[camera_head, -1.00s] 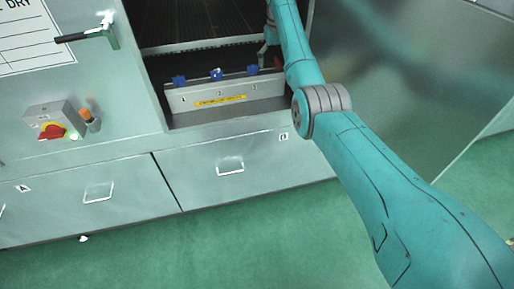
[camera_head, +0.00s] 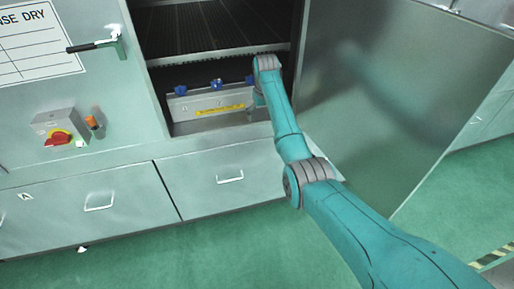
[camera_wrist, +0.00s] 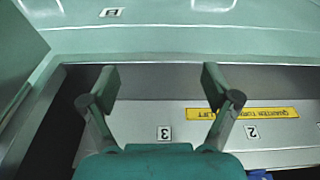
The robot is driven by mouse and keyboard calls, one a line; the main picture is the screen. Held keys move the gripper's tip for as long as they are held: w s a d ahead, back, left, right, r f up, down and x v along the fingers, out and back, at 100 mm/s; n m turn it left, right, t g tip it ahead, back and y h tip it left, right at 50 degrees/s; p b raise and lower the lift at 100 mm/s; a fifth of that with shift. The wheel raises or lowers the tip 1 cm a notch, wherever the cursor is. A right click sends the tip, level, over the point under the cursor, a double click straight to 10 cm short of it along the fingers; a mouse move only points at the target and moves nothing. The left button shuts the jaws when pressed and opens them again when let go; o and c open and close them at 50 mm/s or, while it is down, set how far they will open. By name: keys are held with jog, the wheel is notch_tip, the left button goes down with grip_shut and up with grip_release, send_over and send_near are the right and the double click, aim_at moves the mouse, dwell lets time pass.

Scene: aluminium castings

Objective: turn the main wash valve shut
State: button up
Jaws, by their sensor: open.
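Three blue valve handles sit along the top of a pale manifold box in the open cabinet: a left one (camera_head: 180,90), a middle one (camera_head: 216,84) and a right one (camera_head: 250,79), partly hidden by my arm. I cannot read which is the main wash valve. My gripper (camera_wrist: 158,84) is open and empty, its two fingers apart over the box front near the number 3 label (camera_wrist: 164,132). A bit of blue handle (camera_wrist: 258,174) shows at the bottom edge of the wrist view. In the head view my wrist mostly hides the gripper.
A yellow sign (camera_head: 220,109) is on the box front (camera_head: 185,107). A dark rack (camera_head: 220,30) lies above it. The open door (camera_head: 400,90) stands to the right of my arm. Drawers (camera_head: 228,175) are below. A red rotary switch (camera_head: 57,138) is on the left panel.

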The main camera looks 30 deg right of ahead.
jog(key=s+a+f, duration=0.1)
jog(key=a+f, duration=0.1)
jog(key=f, duration=0.4)
jog(key=s+a+f+t, duration=0.1)
jog(key=s+a+f, duration=0.1)
jog(key=f, duration=0.4)
jog(key=shift+s+a+f, duration=0.15)
jog(key=shift+s+f, duration=0.1)
jog(key=shift+f, duration=0.05)
